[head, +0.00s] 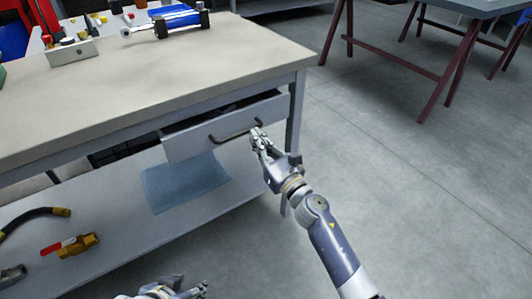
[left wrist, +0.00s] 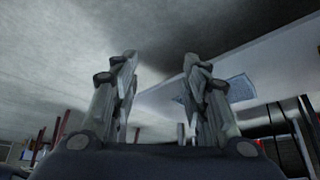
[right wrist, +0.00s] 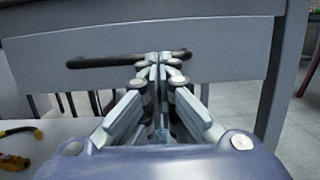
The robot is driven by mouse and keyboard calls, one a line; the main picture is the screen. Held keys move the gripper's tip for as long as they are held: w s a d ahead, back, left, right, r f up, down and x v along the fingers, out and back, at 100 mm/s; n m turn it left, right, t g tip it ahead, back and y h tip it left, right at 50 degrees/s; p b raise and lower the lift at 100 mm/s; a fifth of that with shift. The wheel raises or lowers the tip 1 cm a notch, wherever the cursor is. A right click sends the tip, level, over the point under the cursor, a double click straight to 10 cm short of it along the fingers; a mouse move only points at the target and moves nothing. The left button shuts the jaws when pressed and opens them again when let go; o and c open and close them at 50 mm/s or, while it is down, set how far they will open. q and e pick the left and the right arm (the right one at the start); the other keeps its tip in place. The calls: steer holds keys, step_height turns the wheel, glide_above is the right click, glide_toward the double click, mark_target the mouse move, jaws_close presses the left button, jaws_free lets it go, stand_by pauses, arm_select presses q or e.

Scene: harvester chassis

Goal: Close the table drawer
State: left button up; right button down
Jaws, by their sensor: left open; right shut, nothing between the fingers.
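The table drawer (head: 215,132) is grey and stands partly open under the worktop (head: 150,85); a dark gap shows above its front. Its dark bar handle (head: 235,132) runs across the front. My right gripper (head: 257,135) is shut and empty, with its tips at the right part of the handle. In the right wrist view the shut fingertips (right wrist: 160,58) are in front of the handle (right wrist: 105,61) and the drawer front (right wrist: 225,60); I cannot tell whether they touch. My left gripper (head: 185,289) is low at the bottom edge, open and empty, away from the drawer; its fingers (left wrist: 160,75) are spread.
A lower shelf holds a blue mat (head: 185,181), a brass valve with red handle (head: 70,246) and a black hose (head: 32,216). A blue cylinder (head: 180,20) lies on the worktop. A table with dark red legs (head: 450,75) stands behind right. Floor at right is clear.

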steer(key=shift+f+b+x, duration=0.2)
steer(key=shift+b+x, duration=0.1)
steer(key=shift+x, duration=0.8)
steer(key=shift+w+a+r, duration=0.1)
arm_select(q)
steer(key=w+d+r+t, duration=0.1)
steer(key=w+r+t, duration=0.1)
steer(key=w, duration=0.3)
steer(key=shift+w+d+r+t+h, duration=0.2)
steer(key=shift+w+r+t+h, duration=0.1)
steer(key=shift+r+h, duration=0.15)
arm_select(e)
steer(key=shift+r, duration=0.1)
arm_select(q)
steer(key=shift+s, duration=0.1)
arm_select(e)
steer(key=shift+r, duration=0.15)
